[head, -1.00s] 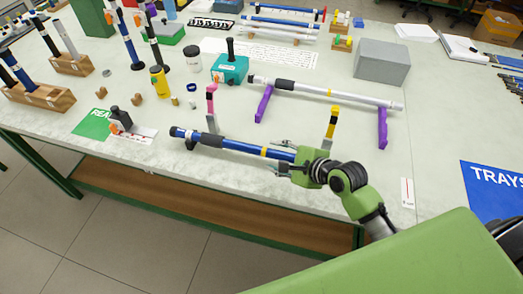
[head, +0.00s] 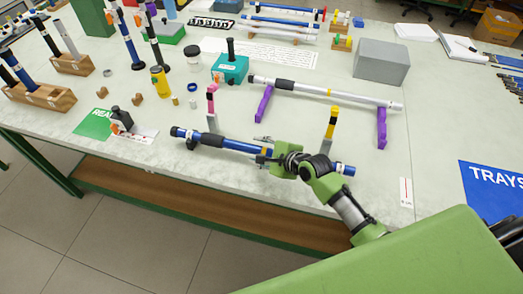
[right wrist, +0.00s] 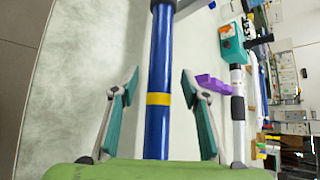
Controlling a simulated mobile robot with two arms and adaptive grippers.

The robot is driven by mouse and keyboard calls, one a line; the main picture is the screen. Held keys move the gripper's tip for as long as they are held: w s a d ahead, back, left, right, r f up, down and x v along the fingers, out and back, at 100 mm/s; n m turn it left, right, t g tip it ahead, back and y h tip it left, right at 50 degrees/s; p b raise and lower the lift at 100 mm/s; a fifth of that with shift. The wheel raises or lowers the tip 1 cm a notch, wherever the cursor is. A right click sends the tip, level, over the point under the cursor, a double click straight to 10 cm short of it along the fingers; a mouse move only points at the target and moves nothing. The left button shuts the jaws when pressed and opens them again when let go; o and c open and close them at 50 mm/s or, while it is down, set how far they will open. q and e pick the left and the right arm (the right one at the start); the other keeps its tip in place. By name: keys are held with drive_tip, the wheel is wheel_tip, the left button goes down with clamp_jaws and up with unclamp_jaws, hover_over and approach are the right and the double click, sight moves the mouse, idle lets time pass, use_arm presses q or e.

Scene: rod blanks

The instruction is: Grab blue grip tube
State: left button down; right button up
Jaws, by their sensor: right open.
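The blue tube (head: 228,143) lies near the front edge of the table, with a black collar near its left part. Its right end shows beyond my right gripper (head: 263,149). In the right wrist view the blue tube (right wrist: 160,55) runs between the two open fingers of my right gripper (right wrist: 160,85), with a gap on each side. A yellow band on the tube sits between the fingers. The gripper's palm hides the near part of the tube. My left gripper is not in view.
A pink post (head: 211,110) and a yellow post (head: 331,122) stand just behind the tube. A white tube (head: 320,90) rests on purple stands (head: 382,128) farther back. A grey box (head: 381,62) stands at the back right. The table's right front is mostly clear.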

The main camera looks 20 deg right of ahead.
clamp_jaws()
